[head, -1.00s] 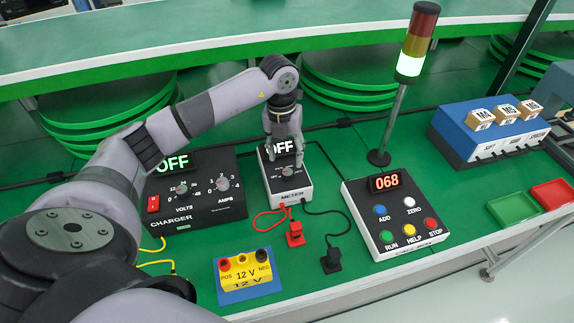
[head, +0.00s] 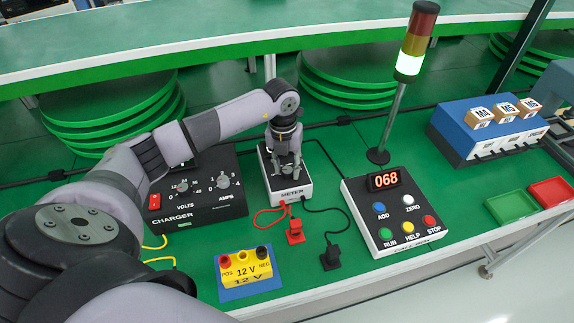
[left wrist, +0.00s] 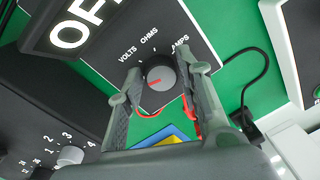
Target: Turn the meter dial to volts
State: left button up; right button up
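The meter (head: 291,196) is a small box with a black face and white front on the green bench in the head view. My left gripper (head: 287,172) points down over its face and covers much of it. In the left wrist view the grey dial (left wrist: 160,73) sits between the two fingers of my left gripper (left wrist: 162,72), which are open with gaps at its sides. The dial's red mark points left and slightly down, away from the VOLTS, OHMS and AMPS labels around it. The meter's display (left wrist: 78,30) reads OFF, partly cut off. My right gripper is not in view.
The charger (head: 205,212) stands left of the meter. The call box (head: 392,222) with its 068 display is to the right. Red (head: 295,232) and black (head: 331,257) probe plugs and a yellow 12 V block (head: 246,268) lie in front.

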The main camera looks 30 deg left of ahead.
pick_arm(q)
jog(key=c, duration=0.7)
jog(key=shift+w+m+b, duration=0.1)
jog(key=shift+m+b, duration=0.8)
jog(key=shift+m, duration=0.2)
jog(key=m+b, duration=0.1)
jog(key=m, duration=0.1)
jog(key=shift+m, duration=0.3)
jog(key=m+b, duration=0.2)
jog(key=m, duration=0.1)
jog(key=shift+m, duration=0.3)
jog(key=shift+m+b, duration=0.4)
jog(key=shift+m, duration=0.2)
jog(key=shift+r, duration=0.1)
